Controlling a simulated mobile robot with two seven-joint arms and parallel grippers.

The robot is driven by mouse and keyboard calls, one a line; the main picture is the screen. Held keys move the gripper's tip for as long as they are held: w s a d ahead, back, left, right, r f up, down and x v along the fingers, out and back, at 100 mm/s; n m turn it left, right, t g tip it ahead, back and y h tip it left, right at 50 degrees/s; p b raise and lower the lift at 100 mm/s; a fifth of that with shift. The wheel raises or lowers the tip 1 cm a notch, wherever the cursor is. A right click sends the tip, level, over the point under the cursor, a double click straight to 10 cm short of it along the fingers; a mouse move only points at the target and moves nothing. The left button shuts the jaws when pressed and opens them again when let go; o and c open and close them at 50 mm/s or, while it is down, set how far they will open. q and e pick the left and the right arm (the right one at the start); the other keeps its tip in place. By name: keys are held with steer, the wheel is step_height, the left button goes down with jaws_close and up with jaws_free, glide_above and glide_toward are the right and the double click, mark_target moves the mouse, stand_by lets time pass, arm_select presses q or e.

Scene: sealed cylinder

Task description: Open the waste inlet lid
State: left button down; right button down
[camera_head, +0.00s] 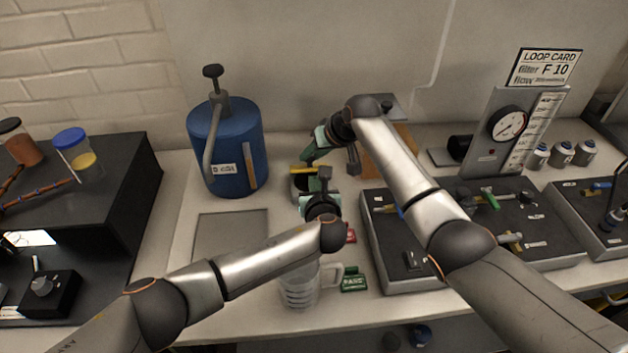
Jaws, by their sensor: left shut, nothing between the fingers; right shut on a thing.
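I cannot make out for certain which part is the waste inlet lid. A small pale fixture (303,186) with a yellow bar (302,169) across its top stands on the bench right of the blue cylinder (227,148). My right gripper (309,158) reaches in from above right, just over the yellow bar. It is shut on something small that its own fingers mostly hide. My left gripper (324,178) is the lower one, shut and empty, pointing up beside the fixture's right side. The two grippers nearly meet and hide part of the fixture.
A clear jug (299,289) stands below my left forearm, beside a green card (353,279). A grey tray of valves (400,276) lies under my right arm. A brown board (384,165) and a gauge stand (512,135) are behind. A flat grey plate (231,236) lies left.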

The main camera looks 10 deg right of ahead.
arm_select(q)
steer(key=shift+w+f, duration=0.25)
steer(key=shift+w, duration=0.35)
